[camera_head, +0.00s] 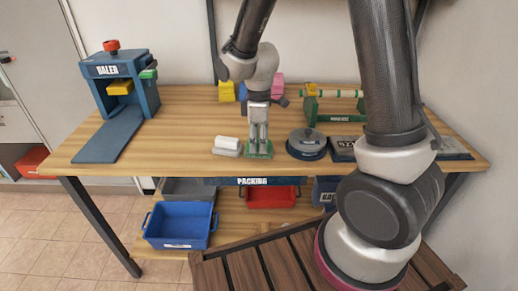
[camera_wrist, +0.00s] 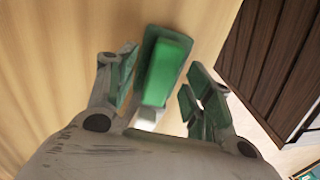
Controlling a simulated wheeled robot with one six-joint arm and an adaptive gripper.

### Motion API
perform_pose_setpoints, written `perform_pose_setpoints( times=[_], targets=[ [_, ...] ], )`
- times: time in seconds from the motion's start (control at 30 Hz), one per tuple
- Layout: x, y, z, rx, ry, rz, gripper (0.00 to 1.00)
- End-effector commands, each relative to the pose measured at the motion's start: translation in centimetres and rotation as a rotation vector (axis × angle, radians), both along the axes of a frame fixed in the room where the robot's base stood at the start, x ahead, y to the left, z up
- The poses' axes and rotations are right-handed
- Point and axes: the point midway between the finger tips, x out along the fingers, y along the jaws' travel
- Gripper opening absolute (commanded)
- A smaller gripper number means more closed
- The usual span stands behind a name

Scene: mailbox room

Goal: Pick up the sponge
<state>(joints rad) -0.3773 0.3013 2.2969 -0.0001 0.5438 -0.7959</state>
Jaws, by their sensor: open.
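A bright green block (camera_wrist: 166,68), which looks like the sponge, lies over a darker green piece on the wooden table. In the wrist view it sits between the two fingers of my gripper (camera_wrist: 160,76), with gaps on both sides. In the head view my gripper (camera_head: 258,146) points straight down at the table's front edge. The green piece shows only partly around the fingertips there. A white patch shows at the block's near end in the wrist view; I cannot tell what it is.
A white block (camera_head: 228,144) lies just left of my gripper, and a round dark blue object (camera_head: 306,143) just right. A blue press (camera_head: 120,82) stands at the table's left. A green rack (camera_head: 334,106) stands behind. Bins (camera_head: 180,225) sit below.

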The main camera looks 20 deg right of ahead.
Motion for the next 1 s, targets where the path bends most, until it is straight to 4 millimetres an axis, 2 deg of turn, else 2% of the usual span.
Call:
perform_pose_setpoints(
  times=[0.1,0.3,0.6,0.87,1.0],
  targets=[
    [0.0,0.0,-0.8,0.0,0.0,0.0,0.52],
    [0.0,0.0,-0.9,0.0,0.0,0.0,0.52],
    [0.0,0.0,-0.8,0.0,0.0,-0.001,0.03],
    [0.0,0.0,-0.7,0.001,-0.001,-0.001,0.0],
    [0.1,0.1,0.8,0.002,-0.005,-0.001,0.0]
  ],
)
